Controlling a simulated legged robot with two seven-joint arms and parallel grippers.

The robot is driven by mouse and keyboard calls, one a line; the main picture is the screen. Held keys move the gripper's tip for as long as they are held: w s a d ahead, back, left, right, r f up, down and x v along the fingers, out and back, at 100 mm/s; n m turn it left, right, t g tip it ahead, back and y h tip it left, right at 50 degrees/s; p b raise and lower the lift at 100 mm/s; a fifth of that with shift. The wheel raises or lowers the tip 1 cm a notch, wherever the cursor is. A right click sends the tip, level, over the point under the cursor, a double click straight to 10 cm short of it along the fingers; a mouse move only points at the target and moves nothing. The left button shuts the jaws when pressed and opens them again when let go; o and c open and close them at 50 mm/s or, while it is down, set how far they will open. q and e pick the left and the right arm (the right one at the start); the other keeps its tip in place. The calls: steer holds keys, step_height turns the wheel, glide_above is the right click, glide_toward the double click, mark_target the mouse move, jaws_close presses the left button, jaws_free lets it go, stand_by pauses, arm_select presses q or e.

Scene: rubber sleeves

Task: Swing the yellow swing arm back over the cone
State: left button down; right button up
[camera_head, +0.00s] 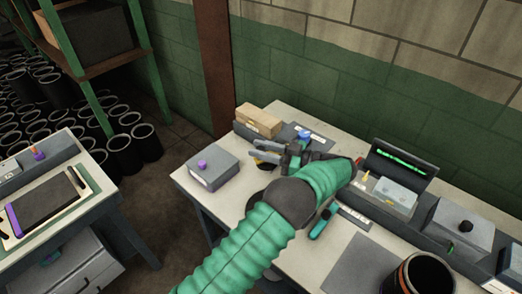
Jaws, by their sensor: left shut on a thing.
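My left gripper (266,151) is at the far left part of the workbench, at the end of my arm with the green ribbed sleeve. Its dark fingers point left and are shut on a small yellow piece (258,161), which looks like the yellow swing arm. Most of that piece is hidden by the fingers and wrist. I cannot make out the cone for certain; the gripper and arm cover the bench there. My right gripper is not in view.
A grey box with a purple knob (202,164) stands left of the gripper. A cardboard box (259,121) is behind it. A grey mat (360,265) is clear.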

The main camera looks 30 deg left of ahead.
arm_select(q)
steer(key=shift+s+d+n+g+h, duration=0.25)
steer(key=shift+d+n+g, duration=0.25)
steer(key=shift+g, duration=0.25)
steer(key=shift+s+d+n+g+h, duration=0.15)
steer(key=shift+s+d+n+g, duration=0.3)
steer(key=shift+g, duration=0.3)
steer(key=shift+w, duration=0.1)
steer(key=c, duration=1.1)
jaws_free()
steer(key=shift+d, duration=0.1)
steer(key=shift+c, duration=0.2)
